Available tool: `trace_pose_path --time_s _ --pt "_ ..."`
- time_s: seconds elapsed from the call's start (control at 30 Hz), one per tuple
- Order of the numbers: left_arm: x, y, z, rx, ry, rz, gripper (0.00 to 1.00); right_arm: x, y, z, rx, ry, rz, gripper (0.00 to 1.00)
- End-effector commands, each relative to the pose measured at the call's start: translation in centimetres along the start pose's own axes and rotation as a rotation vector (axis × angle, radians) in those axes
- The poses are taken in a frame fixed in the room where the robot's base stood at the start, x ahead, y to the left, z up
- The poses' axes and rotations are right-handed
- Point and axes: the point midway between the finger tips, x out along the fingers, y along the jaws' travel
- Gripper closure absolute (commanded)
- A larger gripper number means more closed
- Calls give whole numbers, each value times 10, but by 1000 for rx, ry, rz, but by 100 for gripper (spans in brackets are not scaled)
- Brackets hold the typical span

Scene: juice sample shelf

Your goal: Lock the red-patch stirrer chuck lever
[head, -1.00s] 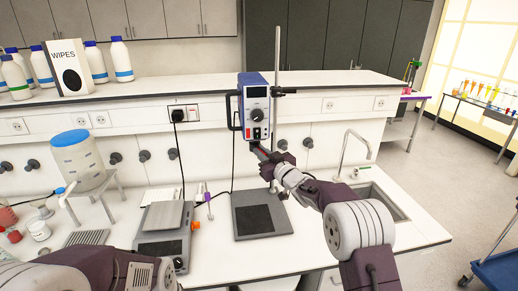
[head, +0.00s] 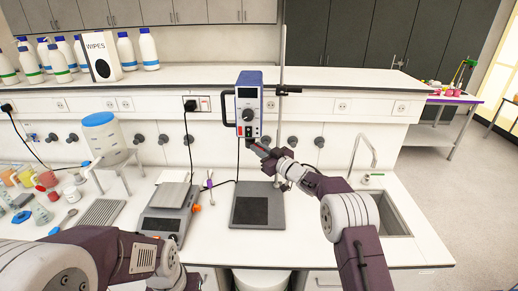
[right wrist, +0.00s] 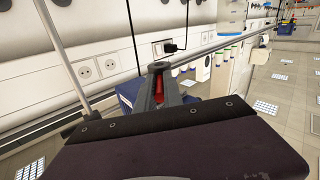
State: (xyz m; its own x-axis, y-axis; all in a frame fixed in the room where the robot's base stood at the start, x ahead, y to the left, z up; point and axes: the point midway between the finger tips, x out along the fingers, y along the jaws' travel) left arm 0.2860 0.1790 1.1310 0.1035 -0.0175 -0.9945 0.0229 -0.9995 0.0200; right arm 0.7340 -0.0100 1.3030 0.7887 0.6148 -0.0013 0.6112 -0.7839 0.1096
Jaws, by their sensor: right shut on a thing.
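The overhead stirrer (head: 249,96), a blue and white box with a black knob, is clamped to a tall steel rod above a dark base plate (head: 258,206). My right gripper (head: 255,147) is just under the stirrer, at its chuck. In the right wrist view, the gripper (right wrist: 160,72) is shut on a red piece (right wrist: 161,82), which looks like the chuck lever. The fingers hide most of it, and I cannot tell its angle. Part of a blue housing (right wrist: 128,91) shows behind the fingers. My left arm is at the lower left; its gripper is out of view.
A balance or hotplate (head: 166,213) stands left of the base plate. A white container with a blue lid (head: 101,134) sits on a stand farther left, near several cups and jars. A sink (head: 388,214) is at the right. The rod stands close to my right gripper.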

Motion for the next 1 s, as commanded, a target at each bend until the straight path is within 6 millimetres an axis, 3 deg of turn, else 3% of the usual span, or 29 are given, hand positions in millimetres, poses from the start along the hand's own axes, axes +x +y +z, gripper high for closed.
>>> trace_pose_path --time_s 0.17,0.2,0.27,0.3,0.67,1.0 --pt "0 0 0 0 0 0 64 0 1 -2 -2 2 2 100" --pt "0 0 0 0 0 0 64 0 1 -2 -2 3 1 86" --pt "0 0 0 0 0 0 64 0 1 -2 -2 3 1 69" --pt "0 0 0 0 0 0 64 0 1 -2 -2 2 1 67" --pt "4 0 0 0 0 0 64 -4 0 0 -2 2 0 67" --pt "35 -1 4 0 0 0 64 -62 1 3 -3 2 3 67"
